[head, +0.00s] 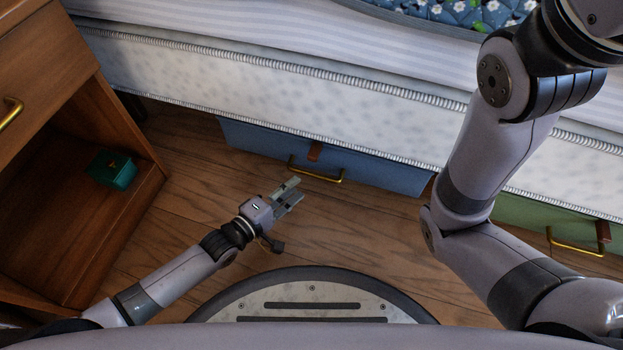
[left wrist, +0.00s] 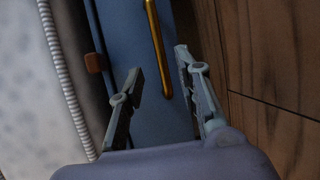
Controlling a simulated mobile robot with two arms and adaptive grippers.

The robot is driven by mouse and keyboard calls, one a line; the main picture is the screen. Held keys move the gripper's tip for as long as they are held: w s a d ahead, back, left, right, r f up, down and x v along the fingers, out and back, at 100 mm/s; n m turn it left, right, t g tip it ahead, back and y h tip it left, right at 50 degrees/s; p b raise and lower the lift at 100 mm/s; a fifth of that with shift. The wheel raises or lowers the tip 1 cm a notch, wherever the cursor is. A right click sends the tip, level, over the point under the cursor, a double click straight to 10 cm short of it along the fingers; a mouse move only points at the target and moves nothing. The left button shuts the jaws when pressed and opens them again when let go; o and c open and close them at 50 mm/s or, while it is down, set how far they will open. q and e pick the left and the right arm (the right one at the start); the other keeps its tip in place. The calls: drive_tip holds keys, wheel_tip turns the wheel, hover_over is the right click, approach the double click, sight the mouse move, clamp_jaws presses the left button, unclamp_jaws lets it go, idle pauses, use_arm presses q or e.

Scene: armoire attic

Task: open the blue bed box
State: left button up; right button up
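The blue bed box (head: 380,176) sits under the bed, its front close to the bed's lower edge. It has a gold bar handle (head: 316,177) and a brown tab above it. My left gripper (head: 290,192) is just in front of the handle, low over the floor. The gold handle (left wrist: 158,45) lies ahead of the fingers, nearer the right finger, over the blue front (left wrist: 150,125). My right arm crosses the right of the head view; its gripper is out of frame.
A green bed box (head: 520,215) with a gold handle is to the right. A wooden cabinet (head: 75,150) with a teal box (head: 111,170) inside stands at left. The mattress (head: 250,90) overhangs the boxes. Bare wooden floor (head: 190,190) lies between cabinet and bed.

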sight(311, 173)
use_arm(q)
drive_tip(key=b+x, duration=0.3)
drive_tip(key=x, duration=0.3)
drive_tip(key=shift+w+d+f, duration=0.15)
drive_tip(key=shift+f, duration=0.1)
drive_tip(key=shift+b+x, duration=0.55)
drive_tip(key=shift+x, duration=0.2)
drive_tip(key=shift+r, duration=0.2)
clamp_jaws()
